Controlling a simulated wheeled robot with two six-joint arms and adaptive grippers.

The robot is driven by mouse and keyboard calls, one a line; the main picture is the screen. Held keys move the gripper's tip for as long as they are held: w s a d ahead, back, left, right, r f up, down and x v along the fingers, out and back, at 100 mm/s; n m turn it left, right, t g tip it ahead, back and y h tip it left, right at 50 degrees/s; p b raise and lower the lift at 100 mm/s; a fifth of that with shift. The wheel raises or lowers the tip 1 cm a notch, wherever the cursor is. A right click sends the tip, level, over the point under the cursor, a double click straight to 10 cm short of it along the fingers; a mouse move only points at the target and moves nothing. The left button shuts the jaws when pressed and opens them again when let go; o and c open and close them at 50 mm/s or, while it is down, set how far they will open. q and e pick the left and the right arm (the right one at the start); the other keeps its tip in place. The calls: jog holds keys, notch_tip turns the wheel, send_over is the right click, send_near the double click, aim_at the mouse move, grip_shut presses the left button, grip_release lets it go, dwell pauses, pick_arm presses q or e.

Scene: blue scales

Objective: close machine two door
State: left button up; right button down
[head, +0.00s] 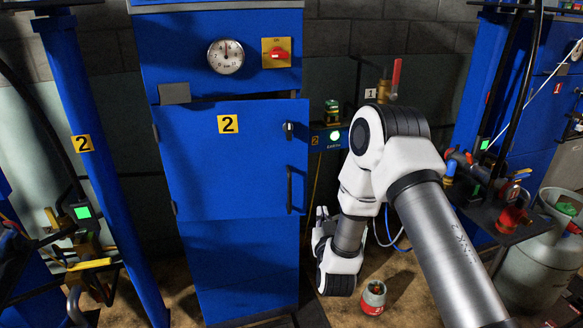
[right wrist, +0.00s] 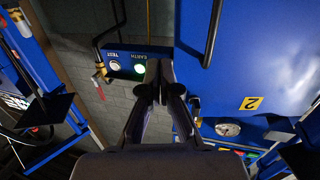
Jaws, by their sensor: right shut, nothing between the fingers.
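The machine two door (head: 232,165) is a blue panel with a yellow "2" label and a black vertical handle (head: 290,190) on its right side. It is hinged at the left and looks slightly ajar, with a dark gap at its top right. The door also shows at the right of the right wrist view (right wrist: 270,60), rotated. My right gripper (right wrist: 160,72) is shut and empty, its fingertips in front of the earth panel and apart from the door. In the head view my right arm reaches down beside the door's right edge. My left gripper is not in view.
The blue cabinet (head: 215,30) carries a round gauge (head: 225,56) and a red-and-yellow switch (head: 276,53). An earth panel with a green light (head: 335,136) is on the wall to its right. A small red canister (head: 374,297) stands on the floor. A blue post (head: 100,170) stands left.

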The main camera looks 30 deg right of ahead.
notch_tip(320, 180, up, 5)
jog(key=a, duration=0.3)
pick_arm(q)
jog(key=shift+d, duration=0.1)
pick_arm(e)
send_near(305, 169)
jog(key=shift+n+t+y, duration=0.3)
jog(key=shift+t, duration=0.1)
jog(key=x, duration=0.7)
jog(key=shift+d+f, duration=0.1)
jog(key=shift+d, duration=0.2)
